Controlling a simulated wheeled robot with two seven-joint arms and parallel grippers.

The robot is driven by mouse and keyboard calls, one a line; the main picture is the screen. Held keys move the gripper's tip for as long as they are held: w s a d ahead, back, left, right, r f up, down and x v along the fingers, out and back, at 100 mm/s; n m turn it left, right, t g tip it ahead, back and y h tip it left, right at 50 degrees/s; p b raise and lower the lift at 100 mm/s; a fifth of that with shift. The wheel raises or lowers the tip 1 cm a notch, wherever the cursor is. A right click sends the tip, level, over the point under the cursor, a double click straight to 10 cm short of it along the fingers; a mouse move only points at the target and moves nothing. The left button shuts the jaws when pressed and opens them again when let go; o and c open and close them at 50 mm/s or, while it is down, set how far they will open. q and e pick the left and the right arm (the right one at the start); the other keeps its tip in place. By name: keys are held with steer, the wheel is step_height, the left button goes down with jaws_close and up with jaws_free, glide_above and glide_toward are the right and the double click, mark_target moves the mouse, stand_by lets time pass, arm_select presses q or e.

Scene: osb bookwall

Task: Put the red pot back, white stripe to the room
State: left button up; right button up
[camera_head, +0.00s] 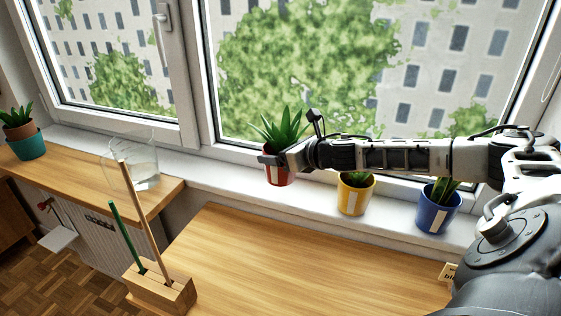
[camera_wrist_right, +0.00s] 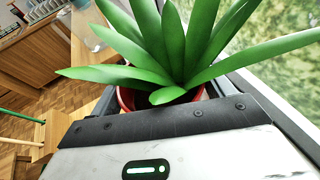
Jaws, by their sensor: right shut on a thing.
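The red pot (camera_head: 283,180) with a spiky green plant is at the window sill (camera_head: 310,197), left of the yellow pot. It looks upright, and a pale stripe shows on its room-facing side. I cannot tell whether its base touches the sill. My right gripper (camera_head: 271,160) is shut on the pot near its rim, its arm reaching in from the right above the other pots. In the right wrist view the red rim (camera_wrist_right: 125,100) shows between the jaws under the leaves; the stripe is hidden there. My left gripper is not in view.
A yellow pot (camera_head: 355,196) and a blue pot (camera_head: 437,212), white stripes facing the room, stand right on the sill under my arm. A glass jar (camera_head: 146,172) and teal pot (camera_head: 27,147) stand left. A wooden block (camera_head: 165,288) holds upright sticks. The desk middle is clear.

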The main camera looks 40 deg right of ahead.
steer(key=shift+w+d+f, duration=0.3)
steer(key=shift+w+f, duration=0.05)
steer(key=shift+f, duration=0.15)
steer(key=shift+w+d+f, duration=0.3)
steer(key=shift+w+f, duration=0.05)
steer(key=shift+f, duration=1.7)
